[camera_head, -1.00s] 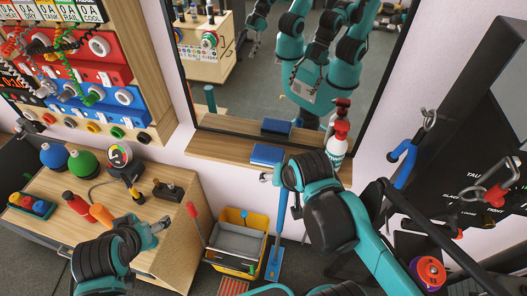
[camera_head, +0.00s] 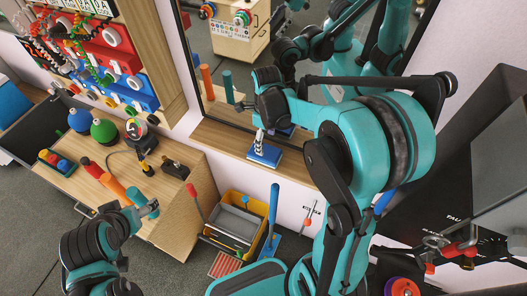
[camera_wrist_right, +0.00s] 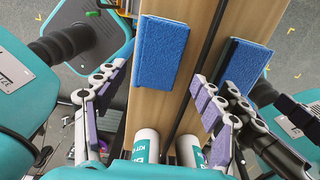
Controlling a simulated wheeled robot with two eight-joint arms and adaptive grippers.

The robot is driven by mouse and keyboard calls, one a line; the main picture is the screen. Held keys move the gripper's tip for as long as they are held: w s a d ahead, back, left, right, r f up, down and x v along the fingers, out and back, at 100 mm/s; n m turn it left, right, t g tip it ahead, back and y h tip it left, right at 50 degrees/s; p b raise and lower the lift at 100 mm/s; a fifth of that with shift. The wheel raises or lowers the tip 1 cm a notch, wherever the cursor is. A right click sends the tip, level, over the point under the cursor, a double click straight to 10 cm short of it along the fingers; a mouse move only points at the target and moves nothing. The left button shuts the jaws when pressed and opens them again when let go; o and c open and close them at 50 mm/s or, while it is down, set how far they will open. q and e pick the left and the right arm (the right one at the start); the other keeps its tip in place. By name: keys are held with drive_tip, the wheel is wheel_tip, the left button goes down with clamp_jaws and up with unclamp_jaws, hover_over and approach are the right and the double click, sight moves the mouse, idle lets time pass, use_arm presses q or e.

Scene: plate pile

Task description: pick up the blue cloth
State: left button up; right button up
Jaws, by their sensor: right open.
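The blue cloth (camera_head: 264,155) lies as a flat, thick rectangle on the wooden shelf below the mirror. It also shows at the upper middle of the right wrist view (camera_wrist_right: 161,52), with its reflection to the right. My right gripper (camera_head: 258,143) points down above the cloth and covers part of it in the head view. In the wrist view the right gripper (camera_wrist_right: 157,86) is open and empty, its purple-padded fingers spread to either side of the cloth's near end. My left gripper (camera_head: 151,207) is beside the cabinet at lower left; its jaw opening is unclear.
The mirror (camera_head: 225,95) rises directly behind the shelf (camera_head: 225,138). A white bottle (camera_wrist_right: 146,145) stands on the shelf near the gripper. Below are a yellow bin (camera_head: 232,235) and a blue-handled tool (camera_head: 272,220). A wooden cabinet (camera_head: 185,215) with small objects stands left.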

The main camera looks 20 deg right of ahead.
sight(265, 151)
wheel_tip(265, 151, down, 7)
drive_tip(key=shift+a+f+b, duration=0.1)
drive_tip(key=shift+a+b, duration=0.05)
drive_tip(key=shift+b, duration=0.85)
drive_tip(key=c, duration=0.9)
